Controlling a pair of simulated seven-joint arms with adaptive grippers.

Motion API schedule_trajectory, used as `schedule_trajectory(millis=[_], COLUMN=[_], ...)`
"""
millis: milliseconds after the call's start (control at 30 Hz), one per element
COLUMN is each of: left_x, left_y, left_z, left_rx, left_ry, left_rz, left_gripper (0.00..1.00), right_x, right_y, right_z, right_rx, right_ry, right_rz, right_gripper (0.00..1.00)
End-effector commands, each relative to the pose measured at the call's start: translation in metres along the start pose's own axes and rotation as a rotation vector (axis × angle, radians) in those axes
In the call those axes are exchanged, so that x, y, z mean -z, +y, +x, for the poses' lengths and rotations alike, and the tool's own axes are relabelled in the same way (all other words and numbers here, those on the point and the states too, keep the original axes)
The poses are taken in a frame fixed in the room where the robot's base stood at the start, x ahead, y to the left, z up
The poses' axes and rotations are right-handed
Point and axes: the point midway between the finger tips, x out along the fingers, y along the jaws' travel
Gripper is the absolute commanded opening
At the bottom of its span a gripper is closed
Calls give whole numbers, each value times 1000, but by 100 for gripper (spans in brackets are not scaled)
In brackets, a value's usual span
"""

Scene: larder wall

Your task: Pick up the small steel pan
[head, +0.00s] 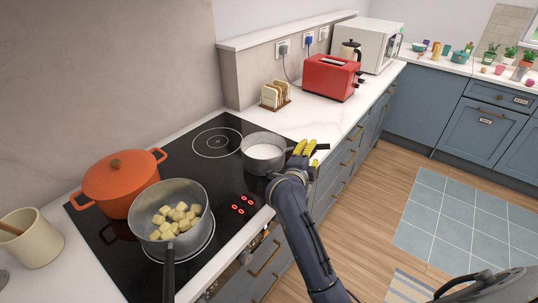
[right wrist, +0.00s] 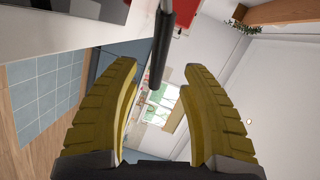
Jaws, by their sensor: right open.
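The small steel pan (head: 263,154) holds white liquid and stands on the far right part of the hob. Its dark handle (head: 322,148) points right, past the hob edge; in the right wrist view the handle (right wrist: 158,62) lies between the tips of my yellow fingers. My right gripper (head: 305,149) is open at the handle, with a gap on both sides of it. I cannot tell how deep the handle sits between the fingers. My left gripper is not in view.
A larger steel pan (head: 151,224) with pale cubes and an orange pot (head: 113,192) stand on the black hob (head: 232,182). A toast rack (head: 273,97), red toaster (head: 332,78) and white microwave (head: 373,36) stand farther along the counter. Floor beside the drawers is clear.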

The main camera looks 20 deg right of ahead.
Motion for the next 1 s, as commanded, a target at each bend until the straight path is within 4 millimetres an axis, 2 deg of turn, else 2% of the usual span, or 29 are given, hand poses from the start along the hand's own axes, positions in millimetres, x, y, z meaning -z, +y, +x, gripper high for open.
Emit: schedule_trajectory(millis=[433, 800, 833, 1000], left_x=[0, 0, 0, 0], left_y=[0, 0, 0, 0], left_z=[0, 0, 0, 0], left_rx=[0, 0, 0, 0], left_ry=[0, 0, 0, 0], left_rz=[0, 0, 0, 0], left_gripper=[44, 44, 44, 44], right_x=[1, 1, 1, 1], right_y=[2, 3, 2, 2], right_z=[45, 52, 52, 52], right_rx=[0, -1, -1, -1], right_ry=[1, 0, 0, 0], right_rz=[-2, 1, 1, 0], right_gripper=[45, 45, 47, 28])
